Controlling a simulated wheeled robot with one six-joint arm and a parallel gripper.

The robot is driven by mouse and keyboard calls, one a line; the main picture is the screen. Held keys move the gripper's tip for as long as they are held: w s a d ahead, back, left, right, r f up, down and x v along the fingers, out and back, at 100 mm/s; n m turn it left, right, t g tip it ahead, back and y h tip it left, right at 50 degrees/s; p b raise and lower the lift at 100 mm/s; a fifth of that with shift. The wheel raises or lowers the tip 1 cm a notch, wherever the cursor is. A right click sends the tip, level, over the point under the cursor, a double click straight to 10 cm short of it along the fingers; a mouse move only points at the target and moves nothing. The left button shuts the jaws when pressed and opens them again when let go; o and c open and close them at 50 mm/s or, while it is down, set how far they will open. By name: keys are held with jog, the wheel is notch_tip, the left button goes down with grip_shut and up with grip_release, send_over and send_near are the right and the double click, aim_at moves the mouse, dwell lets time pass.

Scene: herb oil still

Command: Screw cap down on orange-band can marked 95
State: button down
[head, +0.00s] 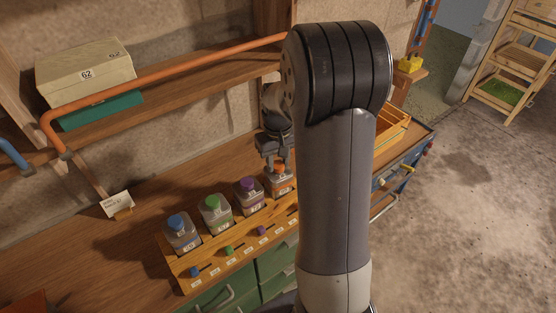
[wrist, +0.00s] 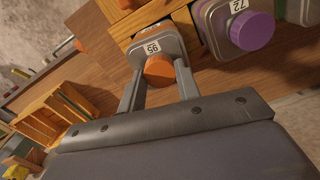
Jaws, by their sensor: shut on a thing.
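The can marked 95 (wrist: 151,46) is a grey square-shouldered can at the right end of the can row in the head view (head: 281,188). An orange cap (wrist: 158,68) is at its top and also shows in the head view (head: 279,169). My gripper (wrist: 158,80) has one finger on each side of the orange cap and is shut on it. In the head view my gripper (head: 277,160) points down over this can.
A wooden rack (head: 183,264) holds the cans with blue (head: 182,232), green (head: 215,214) and purple caps (head: 249,195). The purple-capped can, marked 72 (wrist: 232,22), stands beside my gripper. An orange pipe (head: 165,78) runs above the bench. A yellow crate (head: 392,134) stands at right.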

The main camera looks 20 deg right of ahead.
aim_at(278, 164)
jog(key=m, duration=0.7)
jog(key=c, duration=1)
grip_release()
jog(key=shift+o, duration=0.2)
jog(key=shift+r, duration=0.1)
notch_tip(278, 164, up, 4)
jog(key=p, duration=0.3)
jog(key=shift+r, duration=0.25)
jog(key=shift+r+p, duration=0.6)
jog(key=shift+r, duration=0.6)
jog(key=shift+f, duration=0.2)
